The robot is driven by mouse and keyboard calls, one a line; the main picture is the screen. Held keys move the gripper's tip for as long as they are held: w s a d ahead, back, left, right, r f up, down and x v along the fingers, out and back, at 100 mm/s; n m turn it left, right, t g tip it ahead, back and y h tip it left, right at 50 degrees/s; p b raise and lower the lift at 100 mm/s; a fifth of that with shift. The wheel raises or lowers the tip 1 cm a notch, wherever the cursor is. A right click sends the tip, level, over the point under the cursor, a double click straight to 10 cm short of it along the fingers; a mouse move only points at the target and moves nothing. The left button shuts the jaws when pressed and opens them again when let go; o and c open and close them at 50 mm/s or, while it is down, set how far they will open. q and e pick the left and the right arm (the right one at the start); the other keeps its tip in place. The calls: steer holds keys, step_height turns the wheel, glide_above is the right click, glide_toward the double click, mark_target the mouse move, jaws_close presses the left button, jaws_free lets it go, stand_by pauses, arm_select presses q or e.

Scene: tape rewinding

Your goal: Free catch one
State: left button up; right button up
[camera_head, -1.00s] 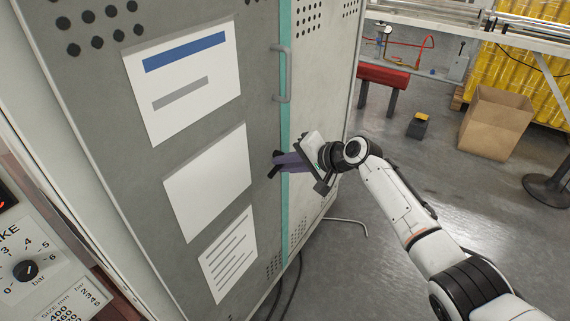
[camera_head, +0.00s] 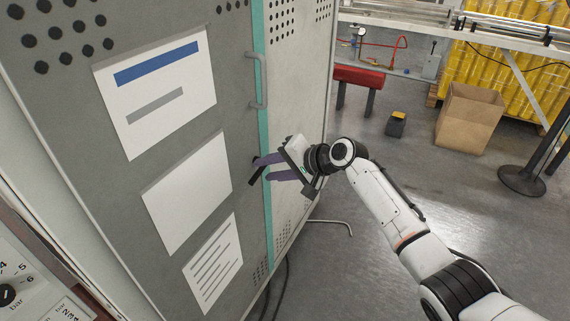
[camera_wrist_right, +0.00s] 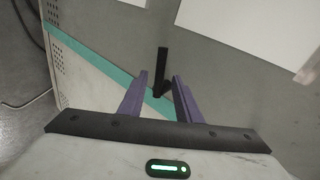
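A small black catch (camera_head: 256,173) sits on the grey cabinet door beside the teal strip (camera_head: 266,215). In the right wrist view the catch (camera_wrist_right: 161,68) stands as a dark upright bar. My right gripper (camera_head: 262,170) is open, with two purple fingers pointing at the door. In the wrist view its fingers (camera_wrist_right: 159,78) lie to either side of the catch's lower end, with a gap on both sides. I cannot tell how far the tips reach past it. My left gripper is not in view.
A grey bar handle (camera_head: 259,80) is on the door above the catch. Paper sheets (camera_head: 190,190) are on the door. A gauge panel (camera_head: 30,270) is at the lower left. A cardboard box (camera_head: 468,118) and a post base (camera_head: 522,180) stand on the floor at the right.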

steer(key=v, duration=0.8)
steer(key=shift+r+p, duration=0.15)
steer(key=shift+p, duration=0.15)
steer(key=shift+s, duration=0.1)
steer(key=s+d+f+n+h, duration=0.1)
steer(key=s+f, duration=0.3)
steer(key=f, duration=0.3)
steer(key=s+d+f+h, duration=0.1)
steer(key=s+f, duration=0.3)
steer(key=f, duration=0.3)
steer(key=s+d+f+n+h, duration=0.1)
steer(key=s+f, duration=0.3)
steer(key=s, duration=0.5)
steer(key=s+d+f+n+h, duration=0.2)
steer(key=s+d+f+n, duration=0.1)
steer(key=s, duration=0.6)
steer(key=s+d+f+n+t+h, duration=0.1)
steer(key=s+d+f+n, duration=0.1)
steer(key=s+f, duration=0.4)
steer(key=s+d, duration=0.1)
steer(key=s, duration=0.3)
steer(key=shift+d+n, duration=0.35)
steer(key=shift+n, duration=0.05)
